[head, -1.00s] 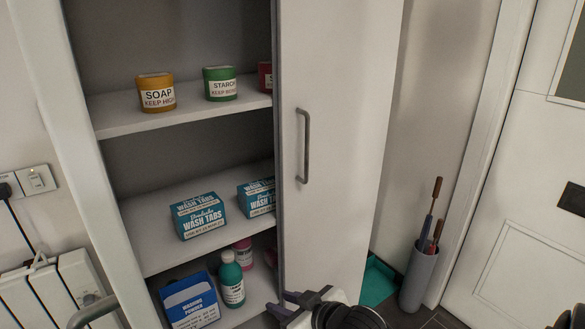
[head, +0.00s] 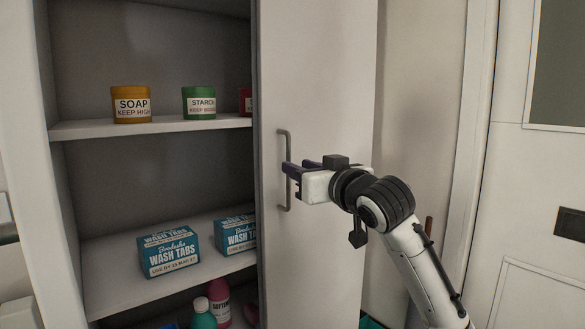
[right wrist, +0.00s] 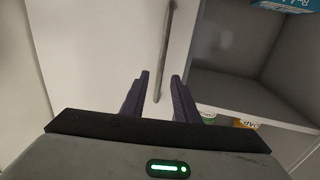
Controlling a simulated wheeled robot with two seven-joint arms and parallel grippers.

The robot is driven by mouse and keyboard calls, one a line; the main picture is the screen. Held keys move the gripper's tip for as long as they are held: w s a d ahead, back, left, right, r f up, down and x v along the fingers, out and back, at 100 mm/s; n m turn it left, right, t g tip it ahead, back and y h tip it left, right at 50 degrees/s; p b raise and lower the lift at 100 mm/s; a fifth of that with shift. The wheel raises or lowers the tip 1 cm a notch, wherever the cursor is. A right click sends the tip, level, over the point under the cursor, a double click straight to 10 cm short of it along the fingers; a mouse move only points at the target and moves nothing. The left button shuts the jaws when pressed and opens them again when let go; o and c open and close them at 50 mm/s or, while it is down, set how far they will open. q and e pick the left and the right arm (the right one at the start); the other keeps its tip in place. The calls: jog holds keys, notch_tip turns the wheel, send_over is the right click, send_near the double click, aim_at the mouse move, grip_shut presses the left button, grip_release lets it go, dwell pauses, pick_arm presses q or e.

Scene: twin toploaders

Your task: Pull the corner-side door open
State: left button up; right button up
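The corner-side door (head: 330,90) is a flat white panel covering the right part of the cupboard; it looks shut. Its grey vertical bar handle (head: 281,143) is near the door's left edge. My right gripper (head: 288,168) reaches the handle from the right at mid-height. In the right wrist view the handle (right wrist: 166,45) runs down between the two purple fingers (right wrist: 160,76), which stand apart with gaps on both sides. I cannot tell how deep the bar sits between them. My left gripper is out of view.
The cupboard's left part is open, with shelves (head: 110,297) holding a soap tin (head: 131,104), a starch tin (head: 199,102), wash tabs boxes (head: 168,251) and bottles (head: 219,304). A white room door (head: 540,190) stands at the right, beyond a bare wall strip.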

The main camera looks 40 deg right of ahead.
jog(key=shift+x, duration=2)
grip_shut()
